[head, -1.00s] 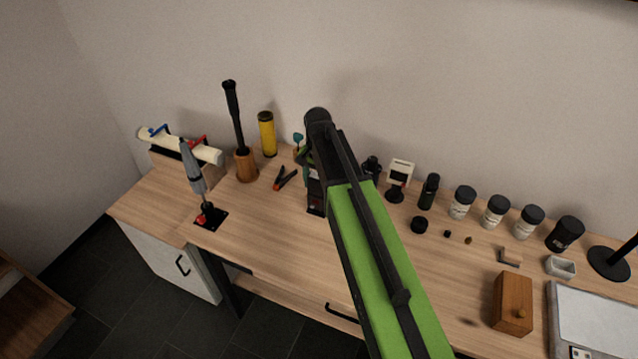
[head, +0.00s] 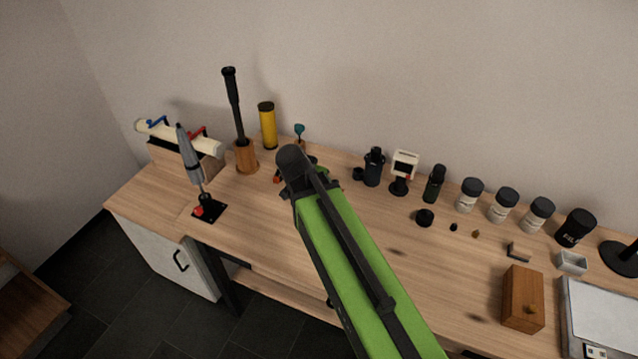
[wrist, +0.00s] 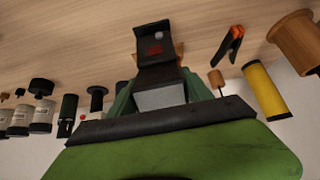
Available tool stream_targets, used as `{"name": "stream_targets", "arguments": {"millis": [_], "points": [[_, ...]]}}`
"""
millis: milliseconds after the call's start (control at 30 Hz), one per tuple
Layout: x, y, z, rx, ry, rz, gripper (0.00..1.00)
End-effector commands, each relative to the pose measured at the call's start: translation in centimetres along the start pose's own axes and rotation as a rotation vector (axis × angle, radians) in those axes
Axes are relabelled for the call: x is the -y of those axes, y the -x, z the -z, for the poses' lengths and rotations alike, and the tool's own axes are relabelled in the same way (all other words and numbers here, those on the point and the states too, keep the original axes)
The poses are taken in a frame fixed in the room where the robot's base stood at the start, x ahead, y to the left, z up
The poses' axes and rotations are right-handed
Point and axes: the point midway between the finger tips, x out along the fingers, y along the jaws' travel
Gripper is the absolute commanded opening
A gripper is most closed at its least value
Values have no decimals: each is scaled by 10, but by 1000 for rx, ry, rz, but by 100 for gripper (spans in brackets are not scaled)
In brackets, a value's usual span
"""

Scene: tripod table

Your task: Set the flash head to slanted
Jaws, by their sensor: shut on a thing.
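The flash (wrist: 155,48) shows in the wrist view as a black body with a red mark, and its head has a pale grey panel (wrist: 160,97) facing the camera. My gripper (wrist: 158,82) has its dark green fingers on either side of the flash head and is shut on it. The head looks bent relative to the body, but I cannot tell the exact angle. In the head view the flash is hidden behind my green and black arm.
An orange-tipped clamp (wrist: 230,45), a yellow cylinder (head: 267,126) and a wooden cup (head: 246,158) stand near the flash. The front middle tabletop is clear.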

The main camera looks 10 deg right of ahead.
Motion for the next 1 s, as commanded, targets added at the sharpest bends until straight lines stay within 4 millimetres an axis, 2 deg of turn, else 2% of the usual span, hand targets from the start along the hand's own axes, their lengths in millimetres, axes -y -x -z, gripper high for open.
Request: {"name": "stream_targets", "arguments": {"millis": [33, 333, 867, 900, 1000], "points": [[-1, -3, -6, -24, 2, 0, 18], [1, -2, -6, -131, 0, -1, 18], [1, 0, -4, -154, 0, -2, 18], [1, 0, -4, -153, 0, -2, 63], [1, 0, -4, -153, 0, -2, 76]]}}
